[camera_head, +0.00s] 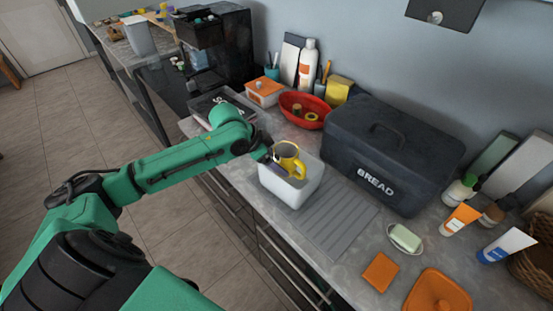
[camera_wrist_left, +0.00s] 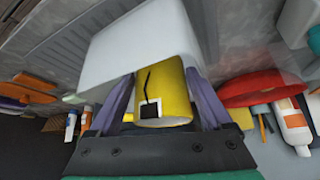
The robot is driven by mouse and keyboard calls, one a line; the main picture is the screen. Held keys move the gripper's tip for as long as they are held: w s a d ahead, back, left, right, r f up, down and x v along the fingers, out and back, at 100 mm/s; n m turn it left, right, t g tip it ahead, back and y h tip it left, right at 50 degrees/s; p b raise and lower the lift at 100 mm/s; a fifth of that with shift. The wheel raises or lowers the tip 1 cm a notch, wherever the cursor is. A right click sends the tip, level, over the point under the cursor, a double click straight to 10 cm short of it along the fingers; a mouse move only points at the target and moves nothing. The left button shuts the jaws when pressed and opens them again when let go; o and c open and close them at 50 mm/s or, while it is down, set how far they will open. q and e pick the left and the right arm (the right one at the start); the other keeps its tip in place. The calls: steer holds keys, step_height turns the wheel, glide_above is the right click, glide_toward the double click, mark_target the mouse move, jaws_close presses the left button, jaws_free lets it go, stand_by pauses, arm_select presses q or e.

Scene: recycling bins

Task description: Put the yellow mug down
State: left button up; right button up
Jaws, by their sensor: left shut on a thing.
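The yellow mug (camera_head: 288,157) has a pale inside and a handle on its right in the head view. It is over the white tub (camera_head: 294,191) on the counter; I cannot tell whether it touches the tub. My left gripper (camera_head: 273,157) is shut on the mug. In the left wrist view the mug (camera_wrist_left: 168,92) sits between the two purple fingers of my left gripper (camera_wrist_left: 162,100), with a dark mark and a small black-and-white patch on its side. The tub (camera_wrist_left: 120,55) lies beyond it. My right gripper is not in view.
A grey ribbed drainboard (camera_head: 338,216) lies to the right of the tub. A dark bread box (camera_head: 390,150) stands behind it. A red bowl (camera_head: 304,110) and an orange-lidded box (camera_head: 264,92) are behind the tub.

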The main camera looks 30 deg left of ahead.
arm_select(q)
steer(key=shift+w+f, duration=0.1)
steer(key=o, duration=1.5)
steer(key=shift+c, duration=0.2)
steer(key=shift+r, duration=0.55)
steer(key=b+v, duration=0.4)
steer(key=v, duration=0.8)
steer(key=shift+r, duration=0.1)
